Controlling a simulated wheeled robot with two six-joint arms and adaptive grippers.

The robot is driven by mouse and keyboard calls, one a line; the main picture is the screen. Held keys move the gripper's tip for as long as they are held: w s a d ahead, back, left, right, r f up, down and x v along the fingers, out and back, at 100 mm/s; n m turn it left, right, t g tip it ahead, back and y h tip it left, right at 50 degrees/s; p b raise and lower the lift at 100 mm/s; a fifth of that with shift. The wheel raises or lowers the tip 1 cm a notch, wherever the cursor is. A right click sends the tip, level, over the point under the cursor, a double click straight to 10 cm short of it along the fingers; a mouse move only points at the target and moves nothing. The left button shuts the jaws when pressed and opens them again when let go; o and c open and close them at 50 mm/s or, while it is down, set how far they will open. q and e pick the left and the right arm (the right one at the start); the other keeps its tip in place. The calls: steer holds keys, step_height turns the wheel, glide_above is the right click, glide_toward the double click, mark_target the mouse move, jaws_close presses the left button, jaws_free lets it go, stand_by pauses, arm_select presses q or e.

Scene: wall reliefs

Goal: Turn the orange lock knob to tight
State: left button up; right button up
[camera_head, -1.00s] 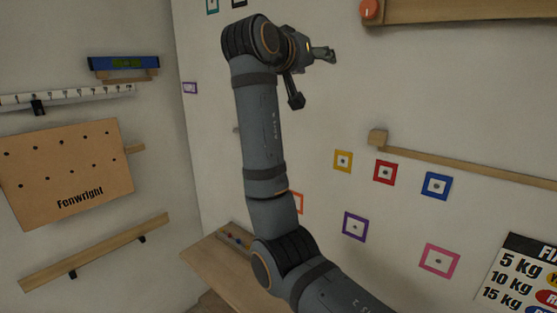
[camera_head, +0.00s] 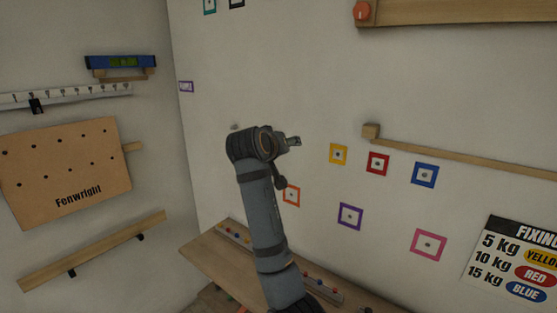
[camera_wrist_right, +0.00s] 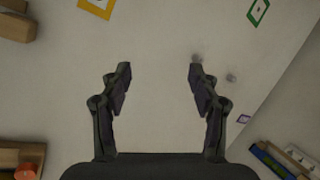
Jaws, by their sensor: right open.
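The orange lock knob (camera_head: 361,11) is round and sits at the left end of a wooden rail (camera_head: 450,12) high on the wall, at the top edge of the head view. An orange round thing (camera_wrist_right: 27,172), likely this knob, shows at the lower left of the right wrist view. My right gripper (camera_head: 297,141) is well below and left of the knob, in front of the bare wall. In the wrist view its two fingers (camera_wrist_right: 160,88) are apart with nothing between them. Which way the knob is turned cannot be told. My left gripper is out of view.
A second wooden rail (camera_head: 460,159) with an end block crosses the right wall above coloured square markers (camera_head: 377,163). A wooden shelf (camera_head: 215,255) is below. On the left wall are a pegboard (camera_head: 65,172), a ruler and a blue level (camera_head: 120,65).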

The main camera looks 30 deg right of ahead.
steer(key=shift+a+f, duration=0.2)
steer(key=shift+f, duration=0.55)
steer(key=shift+a+f, duration=0.15)
steer(key=shift+f, duration=0.55)
steer(key=shift+d, duration=0.1)
